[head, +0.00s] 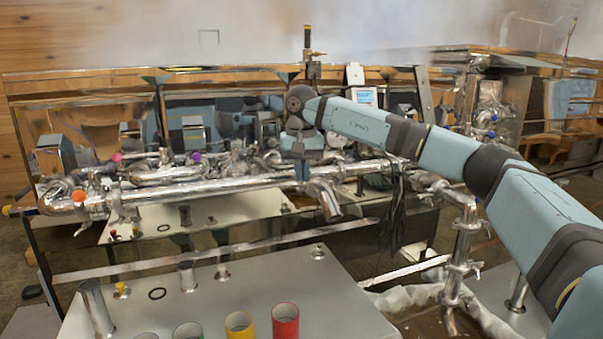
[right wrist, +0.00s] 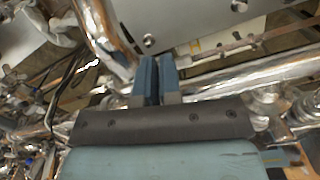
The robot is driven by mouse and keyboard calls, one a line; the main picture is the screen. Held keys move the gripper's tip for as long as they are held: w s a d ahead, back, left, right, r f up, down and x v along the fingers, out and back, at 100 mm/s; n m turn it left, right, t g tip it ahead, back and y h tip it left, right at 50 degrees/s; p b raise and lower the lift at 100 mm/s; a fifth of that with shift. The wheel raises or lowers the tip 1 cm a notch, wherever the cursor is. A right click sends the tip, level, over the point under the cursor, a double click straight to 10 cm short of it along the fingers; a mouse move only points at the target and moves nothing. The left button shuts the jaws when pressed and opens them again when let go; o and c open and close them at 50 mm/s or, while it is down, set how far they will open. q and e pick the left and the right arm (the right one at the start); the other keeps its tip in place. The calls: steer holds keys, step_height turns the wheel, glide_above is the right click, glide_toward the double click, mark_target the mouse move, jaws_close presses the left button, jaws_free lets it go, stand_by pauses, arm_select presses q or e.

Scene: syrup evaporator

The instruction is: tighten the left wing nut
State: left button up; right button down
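My right gripper (head: 302,175) reaches in from the right and points down at the long steel pipe (head: 225,191), near its bent outlet (head: 325,200). In the right wrist view its two blue fingers (right wrist: 156,68) are close together with a narrow dark gap. I cannot tell whether anything thin is between them. The pipe also shows in the right wrist view (right wrist: 235,82). Clamped joints show on the pipework, one of them at the left end (head: 82,207), but I cannot single out the left wing nut. My left gripper is not in view.
A steel table (head: 235,290) in front carries a red cup (head: 285,321), a yellow cup (head: 239,325) and other small items. A vertical clamped pipe (head: 461,250) stands at the right. Steam drifts above the evaporator, and dense pipework lies behind the gripper.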

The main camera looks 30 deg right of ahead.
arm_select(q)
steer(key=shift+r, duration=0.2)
arm_select(e)
steer(key=shift+r, duration=0.1)
